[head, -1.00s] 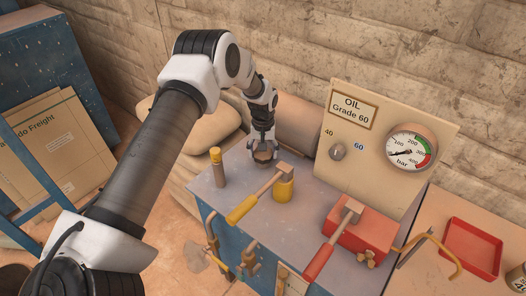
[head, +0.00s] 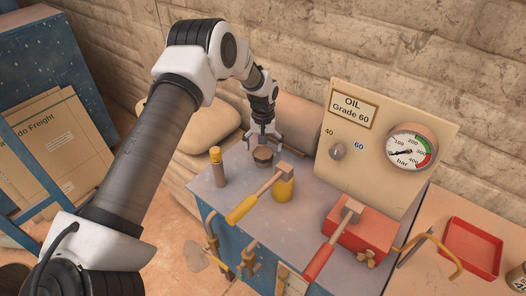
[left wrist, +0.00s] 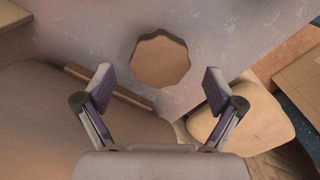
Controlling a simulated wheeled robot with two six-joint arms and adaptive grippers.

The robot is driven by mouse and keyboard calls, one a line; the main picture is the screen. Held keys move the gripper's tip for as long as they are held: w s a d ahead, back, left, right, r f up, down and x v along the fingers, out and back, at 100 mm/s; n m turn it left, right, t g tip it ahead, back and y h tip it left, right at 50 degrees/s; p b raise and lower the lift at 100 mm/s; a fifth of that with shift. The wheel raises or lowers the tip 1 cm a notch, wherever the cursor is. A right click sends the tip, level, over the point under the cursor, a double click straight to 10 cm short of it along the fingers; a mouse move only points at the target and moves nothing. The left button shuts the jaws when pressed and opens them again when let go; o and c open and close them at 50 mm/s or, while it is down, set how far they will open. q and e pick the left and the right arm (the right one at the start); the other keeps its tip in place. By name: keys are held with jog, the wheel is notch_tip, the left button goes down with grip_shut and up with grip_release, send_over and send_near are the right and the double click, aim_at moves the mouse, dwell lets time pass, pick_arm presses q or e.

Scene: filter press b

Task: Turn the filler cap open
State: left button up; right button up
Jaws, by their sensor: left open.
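The filler cap (head: 263,156) is a small dark brown knob near the back left of the blue-grey press top (head: 318,197). In the left wrist view the cap (left wrist: 160,59) shows as a tan, many-sided disc beyond the fingers. My left gripper (head: 264,138) points down just above the cap. Its two fingers are spread wide and hold nothing. They also show in the left wrist view (left wrist: 158,82), with the cap ahead of the gap between them and apart from both. My right gripper is not in view.
A brown post with a yellow top (head: 217,168) stands left of the cap. A yellow-handled lever (head: 243,208) and a red-handled lever (head: 320,260) lie to the right. A panel with a gauge (head: 410,148) and a knob (head: 337,151) stands behind.

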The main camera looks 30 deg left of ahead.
aim_at(263, 152)
pick_arm(q)
notch_tip(263, 152, up, 10)
jog(key=shift+f, duration=0.25)
